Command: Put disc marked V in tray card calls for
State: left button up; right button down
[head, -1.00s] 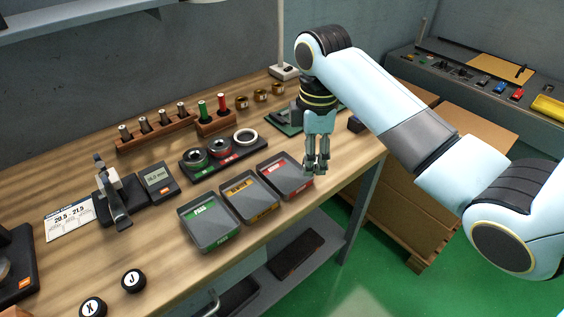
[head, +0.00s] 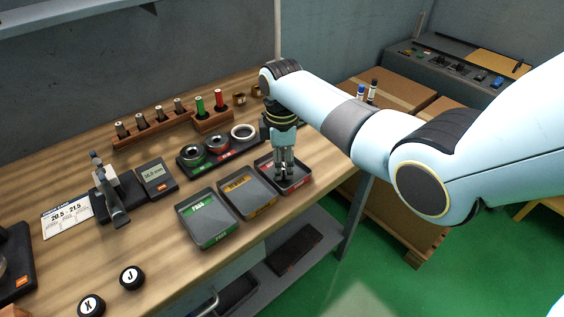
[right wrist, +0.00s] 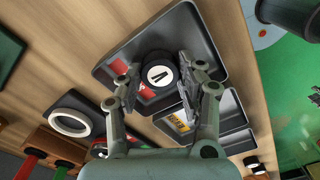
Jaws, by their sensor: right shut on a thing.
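The disc marked V (right wrist: 160,75) is black with a white face and sits between the fingers of my right gripper (head: 284,178), which is shut on it. In the head view the fingertips are at the red-labelled tray (head: 294,184), within its rim; I cannot tell if the disc touches the floor. The amber-labelled tray (head: 262,205) and green-labelled tray (head: 217,236) stand to its left. A white card (head: 67,216) reading 20.5 - 21.5 lies at the left, near a gauge (head: 112,193) with a display (head: 156,177) whose digits are blurred. My left gripper is out of view.
Discs J (head: 131,278) and X (head: 91,305) lie at the front left. Behind the trays are a ring holder (head: 239,153) and a wooden peg rack (head: 158,133). The bench's front edge runs close to the trays.

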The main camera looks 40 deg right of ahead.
jog(key=c, duration=1.1)
grip_release()
jog(key=shift+f, duration=0.1)
notch_tip(320, 180, up, 12)
jog(key=shift+s, duration=0.1)
